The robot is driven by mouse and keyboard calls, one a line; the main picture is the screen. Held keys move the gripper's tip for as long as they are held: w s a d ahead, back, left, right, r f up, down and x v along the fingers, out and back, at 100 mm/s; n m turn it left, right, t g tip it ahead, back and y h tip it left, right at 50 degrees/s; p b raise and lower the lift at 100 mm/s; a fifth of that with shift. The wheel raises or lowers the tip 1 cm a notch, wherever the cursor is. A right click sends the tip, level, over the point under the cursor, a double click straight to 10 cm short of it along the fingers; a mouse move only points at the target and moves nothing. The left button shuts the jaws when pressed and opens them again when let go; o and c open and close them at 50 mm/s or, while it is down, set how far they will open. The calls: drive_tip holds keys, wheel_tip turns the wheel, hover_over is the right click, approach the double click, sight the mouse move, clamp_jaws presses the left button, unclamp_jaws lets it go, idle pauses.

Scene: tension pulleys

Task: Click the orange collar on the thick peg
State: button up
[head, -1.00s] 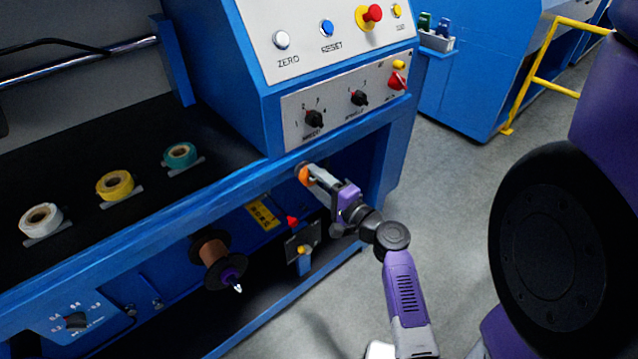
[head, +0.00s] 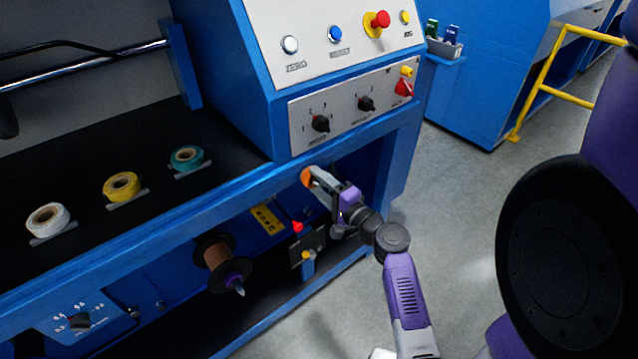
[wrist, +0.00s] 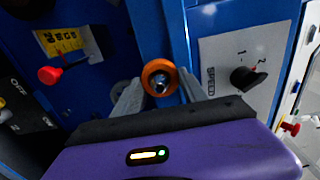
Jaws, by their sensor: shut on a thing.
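The orange collar (wrist: 147,70) is a ring between the two fingertips of my gripper (wrist: 158,92) in the wrist view. My gripper is shut on it. A shiny metal tip shows in the ring's hole; I cannot tell whether it is the thick peg or how far the ring sits around it. In the head view the orange collar (head: 306,177) shows at the end of my gripper (head: 312,175), close to the blue front rail below the knob panel. Behind the collar the peg is hidden.
A copper wire spool (head: 217,254) sits on the lower front. Red knob (head: 297,227) and yellow label (head: 267,218) are left of my gripper. The knob panel (head: 350,100) is above. White, yellow (head: 122,186) and teal rolls lie on the black shelf. Grey floor is open at right.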

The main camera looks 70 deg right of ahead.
idle(0.3)
drive_tip(key=o, duration=1.5)
drive_tip(key=shift+c, duration=0.2)
drive_tip(key=shift+s+a, duration=0.1)
drive_tip(key=b+v, duration=0.1)
drive_tip(key=v, duration=0.6)
drive_tip(key=shift+s, duration=0.25)
